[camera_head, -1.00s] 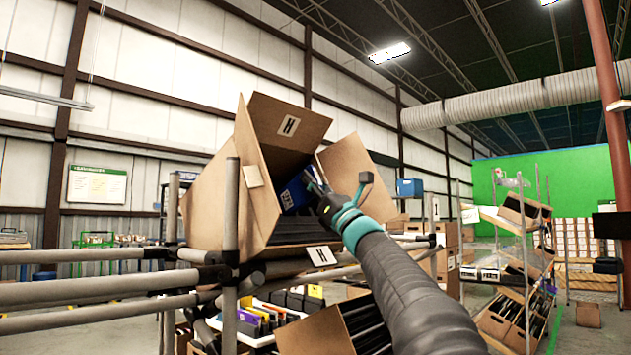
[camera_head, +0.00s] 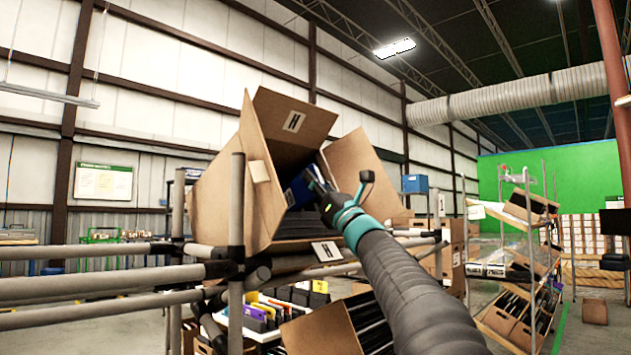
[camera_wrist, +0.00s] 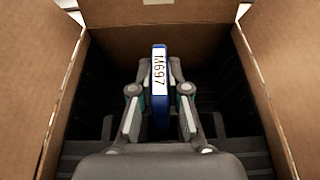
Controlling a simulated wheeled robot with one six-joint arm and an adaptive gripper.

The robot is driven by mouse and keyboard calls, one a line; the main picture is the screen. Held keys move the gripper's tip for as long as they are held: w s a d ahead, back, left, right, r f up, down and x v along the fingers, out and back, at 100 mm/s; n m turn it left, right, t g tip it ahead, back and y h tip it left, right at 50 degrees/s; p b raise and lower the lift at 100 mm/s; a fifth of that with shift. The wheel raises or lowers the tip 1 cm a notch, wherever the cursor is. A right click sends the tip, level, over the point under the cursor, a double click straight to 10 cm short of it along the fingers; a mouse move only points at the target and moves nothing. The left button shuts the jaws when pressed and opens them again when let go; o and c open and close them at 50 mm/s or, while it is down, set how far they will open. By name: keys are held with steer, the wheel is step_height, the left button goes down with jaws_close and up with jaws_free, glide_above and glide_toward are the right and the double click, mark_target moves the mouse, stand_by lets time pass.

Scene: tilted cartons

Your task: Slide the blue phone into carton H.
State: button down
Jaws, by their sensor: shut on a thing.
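In the head view the phone (camera_head: 299,190) shows as a blue patch at the mouth of carton H (camera_head: 262,207), partly hidden by my gripper (camera_head: 315,190). Carton H is tilted on the rack with its flaps spread open and H labels on them. My gripper is shut on the phone inside the opening, between the side flaps. Dark slabs lie in the carton below. The phone's lower end is hidden.
Grey rack pipes (camera_head: 110,283) run along the left, and an upright post (camera_head: 236,250) stands before carton H. Below is another open carton (camera_head: 325,330) and a shelf with several colourful items. A shelf rack of cartons (camera_head: 515,270) stands at the right.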

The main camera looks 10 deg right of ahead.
mark_target(312, 199)
steer(key=shift+w+a+f, duration=0.1)
steer(key=shift+w+f, duration=0.05)
steer(key=shift+w+a+f+b, duration=0.3)
steer(key=shift+w+a+f, duration=0.4)
steer(key=shift+w+f, duration=0.2)
steer(key=shift+w+a+f, duration=0.1)
steer(key=shift+w, duration=0.15)
stand_by(1.1)
stand_by(0.3)
steer(key=c, duration=1.1)
jaws_free()
steer(key=s+d+r, duration=0.1)
steer(key=s, duration=0.1)
steer(key=s+d+r, duration=0.1)
steer(key=s+d, duration=0.1)
steer(key=s+d+r, duration=0.1)
steer(key=s+r, duration=0.1)
steer(key=shift+s+d+r, duration=0.1)
steer(key=shift+s+d, duration=0.15)
steer(key=shift+d, duration=0.1)
